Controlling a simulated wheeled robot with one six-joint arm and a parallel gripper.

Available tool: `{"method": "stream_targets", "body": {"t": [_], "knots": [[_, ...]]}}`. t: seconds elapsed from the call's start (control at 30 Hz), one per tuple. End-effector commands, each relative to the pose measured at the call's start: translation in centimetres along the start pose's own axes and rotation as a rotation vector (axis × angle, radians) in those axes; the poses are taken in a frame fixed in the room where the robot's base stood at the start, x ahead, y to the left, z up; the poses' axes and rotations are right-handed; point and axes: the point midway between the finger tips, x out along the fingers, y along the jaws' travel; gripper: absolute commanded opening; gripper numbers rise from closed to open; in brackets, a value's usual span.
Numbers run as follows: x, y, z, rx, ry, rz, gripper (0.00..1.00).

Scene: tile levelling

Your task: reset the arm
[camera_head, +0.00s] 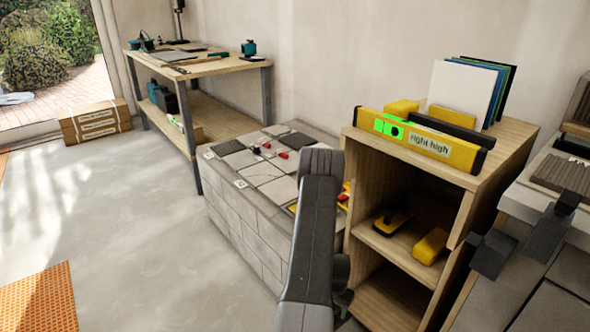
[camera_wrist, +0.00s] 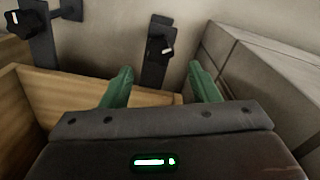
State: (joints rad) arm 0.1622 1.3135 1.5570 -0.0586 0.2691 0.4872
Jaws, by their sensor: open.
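My arm reaches forward in the middle of the head view, in front of the tiled block (camera_head: 262,235). My gripper shows in the wrist view (camera_wrist: 160,85) as two green fingers held wide apart, with nothing between them. It is over a gap between a wooden panel at the left and pale blocks (camera_wrist: 265,85) at the right. In the head view the fingers are hidden or too small to tell.
A wooden shelf (camera_head: 480,205) stands right of my arm, with a yellow level (camera_head: 435,140) reading "right high" on top. A workbench (camera_head: 220,68) with tools stands at the back. The floor (camera_head: 110,210) at the left is mostly clear. Black-knobbed brackets (camera_wrist: 158,50) show in the wrist view.

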Motion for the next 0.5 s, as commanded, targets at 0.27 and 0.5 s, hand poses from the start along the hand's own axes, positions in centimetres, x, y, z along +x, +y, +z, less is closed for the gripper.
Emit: {"method": "stream_targets", "body": {"t": [0.27, 0.5], "knots": [[5.2, 0.0, 0.0, 0.001, -0.001, 0.0, 0.55], [6.7, 0.0, 0.0, 0.001, -0.001, 0.0, 0.55]]}}
